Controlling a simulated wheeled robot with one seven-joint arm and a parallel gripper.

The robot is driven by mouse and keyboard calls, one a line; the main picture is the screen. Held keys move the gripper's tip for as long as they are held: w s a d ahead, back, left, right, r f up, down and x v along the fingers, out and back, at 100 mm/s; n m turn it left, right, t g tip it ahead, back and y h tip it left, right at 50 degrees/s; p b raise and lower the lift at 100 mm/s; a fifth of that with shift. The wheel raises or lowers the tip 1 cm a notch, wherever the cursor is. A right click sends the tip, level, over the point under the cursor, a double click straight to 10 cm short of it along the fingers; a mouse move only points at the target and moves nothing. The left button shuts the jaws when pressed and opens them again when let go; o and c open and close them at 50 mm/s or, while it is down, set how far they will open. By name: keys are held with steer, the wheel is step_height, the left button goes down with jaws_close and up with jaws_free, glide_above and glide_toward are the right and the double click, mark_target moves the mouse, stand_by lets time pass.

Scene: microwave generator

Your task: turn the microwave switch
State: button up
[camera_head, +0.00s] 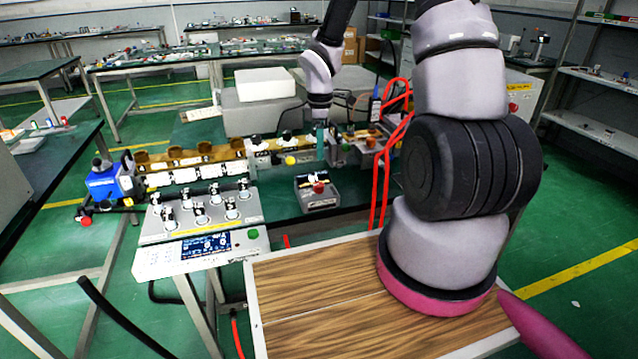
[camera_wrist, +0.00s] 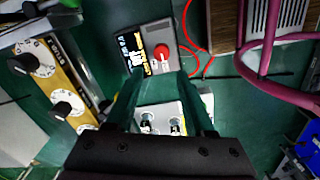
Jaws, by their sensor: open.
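My gripper (camera_head: 321,140) hangs pointing down above the bench, behind a small grey control box (camera_head: 318,196) in the head view. Its two teal fingers (camera_wrist: 160,92) are spread apart in the wrist view, with nothing held between them. The control box (camera_wrist: 148,38) lies just beyond the fingertips there, with a lit display, a red knob (camera_wrist: 162,52) and a small white switch (camera_wrist: 147,61) beside it. The red knob also shows in the head view (camera_head: 319,187). The gripper appears apart from the box. No readable label tells which control is the microwave switch.
A gold-fronted row with black dials (camera_wrist: 66,108) stands left in the wrist view. A white panel with metal fittings (camera_wrist: 165,120) shows between the fingers. In the head view, red hoses (camera_head: 380,165) rise right of the box, and a white console (camera_head: 200,250) stands front left.

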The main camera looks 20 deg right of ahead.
mark_target(319, 184)
steer(key=shift+n, duration=0.3)
step_height(319, 184, down, 12)
steer(key=shift+a+f, duration=0.15)
steer(key=shift+f, duration=0.1)
jaws_close()
steer(key=m, duration=1.1)
steer(key=shift+m, duration=0.4)
stand_by(0.6)
